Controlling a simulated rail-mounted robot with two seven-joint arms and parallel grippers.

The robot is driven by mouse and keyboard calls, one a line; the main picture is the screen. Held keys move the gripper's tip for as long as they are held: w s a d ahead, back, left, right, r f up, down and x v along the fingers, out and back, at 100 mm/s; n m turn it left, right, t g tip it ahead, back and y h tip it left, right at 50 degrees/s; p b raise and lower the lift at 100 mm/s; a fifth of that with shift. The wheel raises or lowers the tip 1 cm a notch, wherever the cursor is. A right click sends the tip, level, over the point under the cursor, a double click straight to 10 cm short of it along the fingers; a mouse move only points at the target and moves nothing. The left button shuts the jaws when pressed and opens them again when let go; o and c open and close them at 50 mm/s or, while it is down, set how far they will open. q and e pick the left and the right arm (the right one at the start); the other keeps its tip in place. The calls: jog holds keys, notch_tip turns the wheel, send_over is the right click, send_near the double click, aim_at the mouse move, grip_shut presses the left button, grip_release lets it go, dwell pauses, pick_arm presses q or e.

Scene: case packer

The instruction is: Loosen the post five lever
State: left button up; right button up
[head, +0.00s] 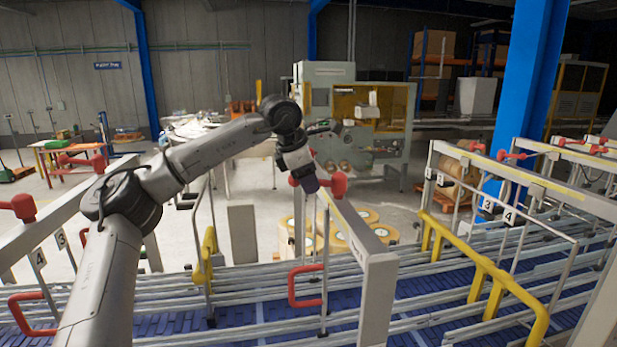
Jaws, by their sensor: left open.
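My left gripper (308,183) is at the end of the grey arm that comes in from the lower left. It points down over the far end of the middle grey frame beam (352,222). It is open, though its fingers are small and dark here. A red lever knob (338,185) on that beam is just to its right, and a red part (293,181) shows at its left. I cannot tell whether the gripper touches the lever. I cannot read a number five on any post. My right gripper is not in view.
Blue conveyors with metal guide rails (250,285) run across below. A red handle (307,287) hangs under the middle beam. Yellow rails (490,268) stand to the right, near number plates 3 (488,203) and 4 (509,215). More red levers (475,147) are on the right frames.

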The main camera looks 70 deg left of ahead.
pick_arm(q)
jog(key=shift+c, duration=0.2)
jog(key=shift+w, duration=0.1)
grip_shut()
dwell(0.4)
